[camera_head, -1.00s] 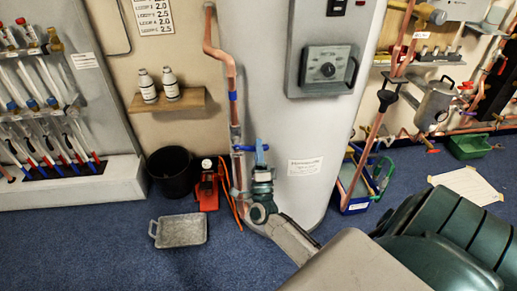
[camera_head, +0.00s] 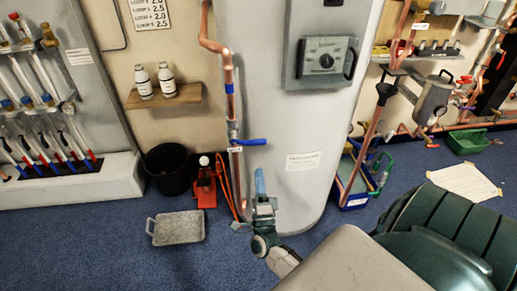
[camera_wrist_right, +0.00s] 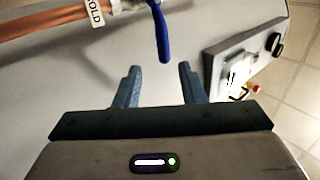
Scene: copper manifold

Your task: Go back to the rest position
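My right gripper (camera_head: 260,178) is in the middle of the head view, low in front of the white cylinder (camera_head: 305,120) and below the blue valve handle (camera_head: 250,142). The handle sits on the vertical copper pipe (camera_head: 237,180) and points right, across the pipe. In the right wrist view, the right gripper's two blue fingers (camera_wrist_right: 160,72) are apart with nothing between them. The blue handle (camera_wrist_right: 162,35) lies beyond the fingertips, beside a copper pipe (camera_wrist_right: 50,20) with a "COLD" tag. My left gripper is not in view.
A black bucket (camera_head: 168,170), a red tool (camera_head: 205,188) and a grey tray (camera_head: 178,228) are on the blue floor to the left. A blue tool crate (camera_head: 355,200) stands right of the cylinder. A shelf (camera_head: 165,96) with two bottles is on the wall.

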